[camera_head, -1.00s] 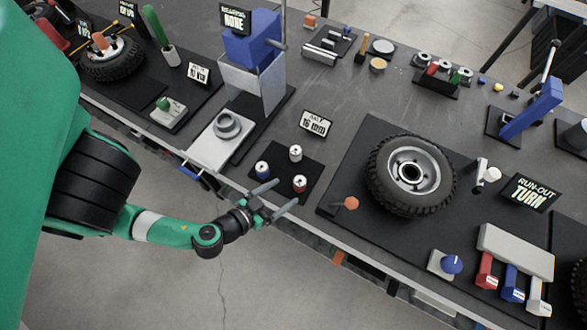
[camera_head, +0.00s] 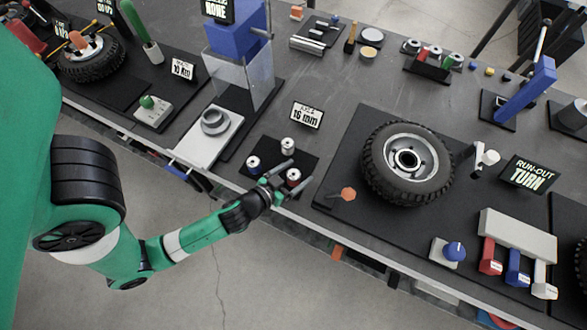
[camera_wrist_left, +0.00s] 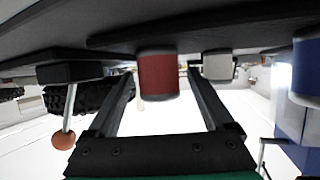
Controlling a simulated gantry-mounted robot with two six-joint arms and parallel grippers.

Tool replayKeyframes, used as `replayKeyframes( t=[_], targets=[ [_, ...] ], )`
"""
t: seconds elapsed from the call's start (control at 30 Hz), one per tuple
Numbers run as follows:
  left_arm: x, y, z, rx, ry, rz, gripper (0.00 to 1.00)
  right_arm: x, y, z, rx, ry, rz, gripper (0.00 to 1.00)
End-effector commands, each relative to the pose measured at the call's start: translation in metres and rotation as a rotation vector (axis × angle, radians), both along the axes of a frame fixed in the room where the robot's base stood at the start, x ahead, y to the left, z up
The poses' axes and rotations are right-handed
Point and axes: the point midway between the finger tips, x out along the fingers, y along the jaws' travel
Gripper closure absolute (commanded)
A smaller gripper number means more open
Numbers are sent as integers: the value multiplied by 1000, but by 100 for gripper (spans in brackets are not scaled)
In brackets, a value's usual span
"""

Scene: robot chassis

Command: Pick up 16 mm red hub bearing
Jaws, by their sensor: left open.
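The red hub bearing (camera_head: 293,176) is a short cylinder with a red side and a pale top, standing upright on a dark mat (camera_head: 268,147). A white bearing (camera_head: 288,145) and a blue bearing (camera_head: 253,162) share the mat. My left gripper (camera_head: 301,171) is open, with its fingers reaching either side of the red bearing. In the left wrist view, the red bearing (camera_wrist_left: 157,75) appears between the spread fingers; I cannot tell whether either touches it. The white bearing (camera_wrist_left: 218,66) shows just beyond one finger. My right gripper is not in view.
A sign reading 16 mm (camera_head: 306,115) stands behind the mat. A tyred wheel (camera_head: 369,180) and an orange knob (camera_head: 348,194) are to the right. A press with a grey plate (camera_head: 197,150) is to the left. The bench's front edge runs below my gripper.

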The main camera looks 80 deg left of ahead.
Motion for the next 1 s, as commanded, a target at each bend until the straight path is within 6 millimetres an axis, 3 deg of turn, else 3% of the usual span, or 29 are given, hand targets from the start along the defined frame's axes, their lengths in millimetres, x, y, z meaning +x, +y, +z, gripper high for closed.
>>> replayKeyframes(
  t=[0.13, 0.33, 0.8, 1.0],
  targets=[
    [14, 8, -6, 0, -1, 0, 14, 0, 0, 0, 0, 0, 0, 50],
    [14, 8, -7, 0, 0, -1, 14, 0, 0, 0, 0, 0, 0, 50],
    [14, 8, -7, 0, 1, -1, 97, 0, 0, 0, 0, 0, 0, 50],
    [14, 8, -6, 0, 0, -1, 100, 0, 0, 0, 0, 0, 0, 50]
  ],
)
